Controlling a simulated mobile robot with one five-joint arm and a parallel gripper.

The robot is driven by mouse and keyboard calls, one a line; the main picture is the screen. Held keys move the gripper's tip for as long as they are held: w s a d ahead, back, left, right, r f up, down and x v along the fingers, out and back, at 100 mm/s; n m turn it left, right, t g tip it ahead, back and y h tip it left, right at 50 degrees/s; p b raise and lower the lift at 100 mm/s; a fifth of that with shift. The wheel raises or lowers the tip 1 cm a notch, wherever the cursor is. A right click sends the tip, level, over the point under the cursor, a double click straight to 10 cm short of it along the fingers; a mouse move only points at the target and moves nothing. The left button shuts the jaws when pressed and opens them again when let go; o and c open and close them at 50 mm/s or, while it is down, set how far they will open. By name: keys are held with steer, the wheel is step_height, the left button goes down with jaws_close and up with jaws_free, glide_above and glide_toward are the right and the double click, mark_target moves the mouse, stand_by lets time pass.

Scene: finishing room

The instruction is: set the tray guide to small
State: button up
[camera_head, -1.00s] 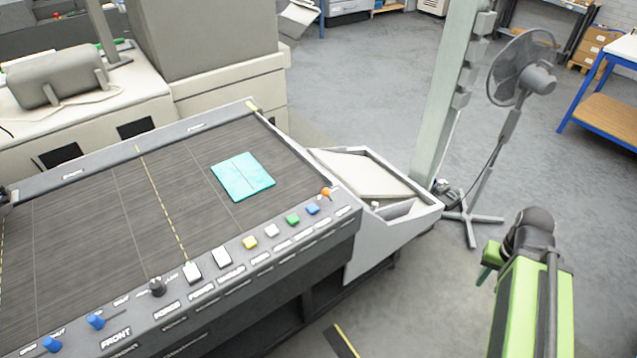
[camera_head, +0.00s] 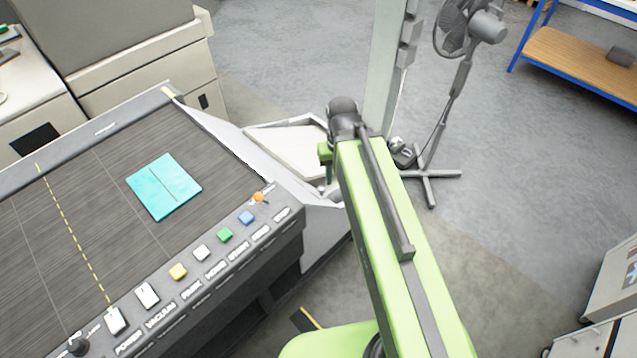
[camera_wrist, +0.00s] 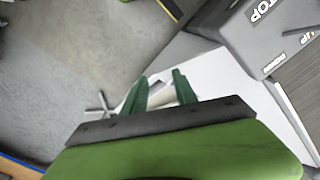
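The white outfeed tray (camera_head: 290,148) juts from the right end of the dark cutting table, partly hidden behind my arm in the head view. In the wrist view the tray (camera_wrist: 215,80) lies below and beyond my gripper (camera_wrist: 160,76). Its two green fingers are apart, with a gap between them. A small pale grey piece (camera_wrist: 161,93), possibly the tray guide, shows between the fingers; I cannot tell its setting or whether anything touches it. In the head view my gripper (camera_head: 328,170) hangs over the tray's right side, its tips hard to make out.
A teal sheet (camera_head: 163,186) lies on the table (camera_head: 90,215). A pale post (camera_head: 384,75) and a fan (camera_head: 455,90) stand beyond the tray. Open floor (camera_head: 530,190) lies to the right.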

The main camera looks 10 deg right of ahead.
steer(key=m+b, duration=0.2)
steer(key=b, duration=0.3)
glide_above(322, 188)
step_height(322, 188, down, 6)
steer(key=r, duration=0.1)
step_height(322, 188, down, 18)
steer(key=b, duration=1.8)
steer(key=shift+a, duration=0.1)
steer(key=shift+r, duration=0.1)
steer(key=shift+c, duration=0.3)
jaws_close()
steer(key=shift+w, duration=0.1)
